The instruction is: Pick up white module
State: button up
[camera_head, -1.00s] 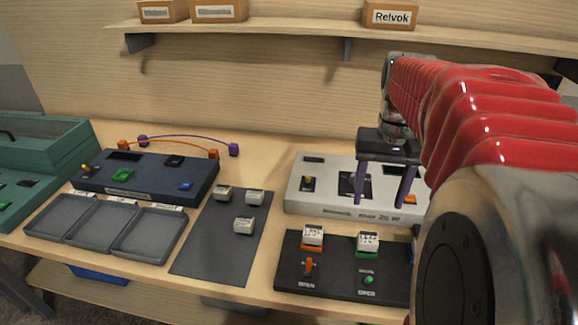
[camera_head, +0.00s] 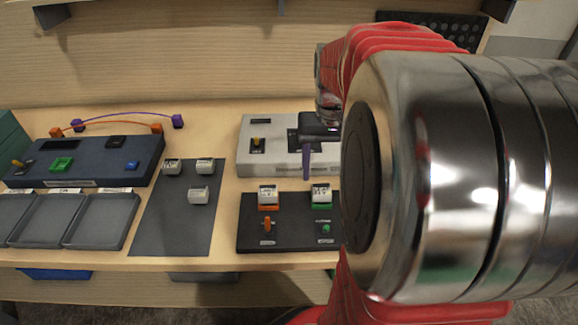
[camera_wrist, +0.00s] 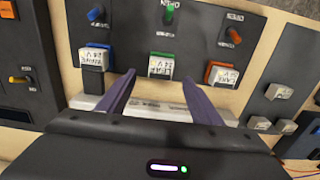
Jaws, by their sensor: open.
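Three small white modules lie on a dark grey mat (camera_head: 172,225): one at back left (camera_head: 172,166), one at back right (camera_head: 205,166) and one in front (camera_head: 198,195). Labelled white modules also sit on the black panel (camera_head: 285,237), over an orange base (camera_head: 268,195) and a green base (camera_head: 321,193). My gripper (camera_head: 306,162) hangs near the light grey console, partly hidden by my arm. In the wrist view, my open gripper (camera_wrist: 157,77) has its purple fingertips either side of the green-based module (camera_wrist: 162,67); contact is unclear. The mat's modules (camera_wrist: 278,91) show at right.
The light grey console (camera_head: 262,130) stands behind the black panel. A dark blue console (camera_head: 85,160) and grey trays (camera_head: 102,220) are at left. Cables arch behind them. A shelf crosses the back wall. Bare wood shows between mat and panel.

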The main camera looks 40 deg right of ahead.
aim_at(321, 189)
jog(key=shift+f, duration=0.65)
jog(key=shift+f, duration=0.1)
jog(key=shift+w+a+f, duration=0.1)
jog(key=shift+f, duration=2.45)
jog(key=shift+c, duration=0.3)
jog(key=c, duration=1.1)
jog(key=shift+r, duration=0.2)
notch_tip(321, 189, up, 10)
jog(key=shift+f, duration=0.15)
